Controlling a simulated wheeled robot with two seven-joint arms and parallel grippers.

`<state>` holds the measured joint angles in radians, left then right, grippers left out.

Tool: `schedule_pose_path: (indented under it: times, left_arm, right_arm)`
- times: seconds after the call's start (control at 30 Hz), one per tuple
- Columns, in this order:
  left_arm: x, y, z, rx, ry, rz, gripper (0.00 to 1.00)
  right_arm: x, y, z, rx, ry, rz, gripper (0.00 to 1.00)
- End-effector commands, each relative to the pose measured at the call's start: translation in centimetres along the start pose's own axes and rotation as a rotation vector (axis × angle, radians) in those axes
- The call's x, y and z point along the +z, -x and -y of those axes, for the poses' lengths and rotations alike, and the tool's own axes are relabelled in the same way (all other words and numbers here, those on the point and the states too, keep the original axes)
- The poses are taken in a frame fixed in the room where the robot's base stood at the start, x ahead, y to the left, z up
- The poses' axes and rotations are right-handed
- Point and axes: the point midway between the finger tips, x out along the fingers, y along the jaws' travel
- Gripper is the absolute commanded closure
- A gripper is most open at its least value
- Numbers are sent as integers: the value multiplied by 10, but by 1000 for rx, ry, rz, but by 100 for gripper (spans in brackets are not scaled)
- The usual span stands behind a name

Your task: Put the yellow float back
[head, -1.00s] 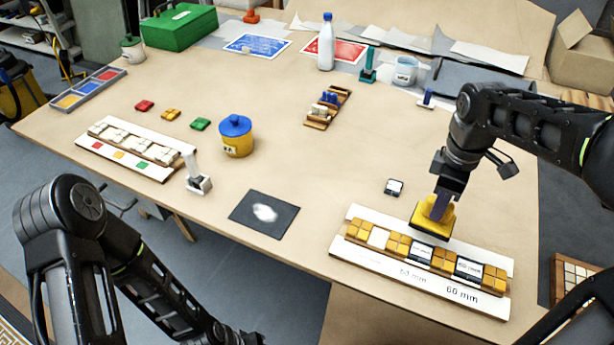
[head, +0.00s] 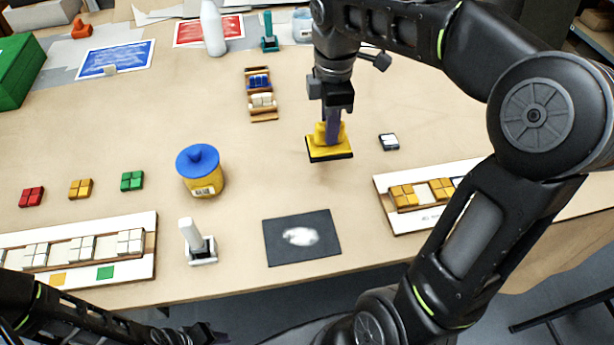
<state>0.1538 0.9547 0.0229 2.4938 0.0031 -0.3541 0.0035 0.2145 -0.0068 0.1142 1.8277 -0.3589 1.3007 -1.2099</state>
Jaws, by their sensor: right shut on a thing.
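The yellow float (head: 331,148) has a dark base pad and a yellow top grip. My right gripper (head: 331,125) is shut on that grip from above, in the middle of the head view. The float appears level, at or just above the table; I cannot tell if it touches. My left gripper (head: 205,335) is at the bottom edge, dark against the floor, and its jaws are too unclear to read.
A dark mat with a white smear (head: 280,250) lies in front. A yellow pot with a blue lid (head: 201,172) stands to the left. A small black-and-white tile (head: 389,142) lies right of the float. The tile panel (head: 385,185) is partly hidden by my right arm.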

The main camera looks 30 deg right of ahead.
Motion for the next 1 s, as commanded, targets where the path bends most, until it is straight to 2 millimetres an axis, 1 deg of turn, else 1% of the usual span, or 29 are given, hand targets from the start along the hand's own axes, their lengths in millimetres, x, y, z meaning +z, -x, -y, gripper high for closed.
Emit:
schedule_pose_path:
  times: [0.1,0.37,0.47,0.57,0.8,0.9,1.0]
  left_arm:
    - [0,0,0,0,-1,0,64]
    - [0,0,0,0,-1,0,64]
    - [0,0,0,0,-1,0,64]
    - [0,2,0,-1,0,0,64]
    - [0,5,-1,-2,1,1,64]
    - [0,5,-1,-2,1,1,64]
    - [1,5,-1,-2,1,1,64]
  right_arm:
    - [1,0,3,0,28,0,100]
    - [1,0,3,1,33,0,100]
    - [1,-3,3,0,33,0,100]
    - [1,-14,3,-3,32,1,100]
    - [2,-55,3,-3,32,1,100]
    - [1,-62,3,-1,32,0,100]
    - [1,-63,2,1,32,0,100]
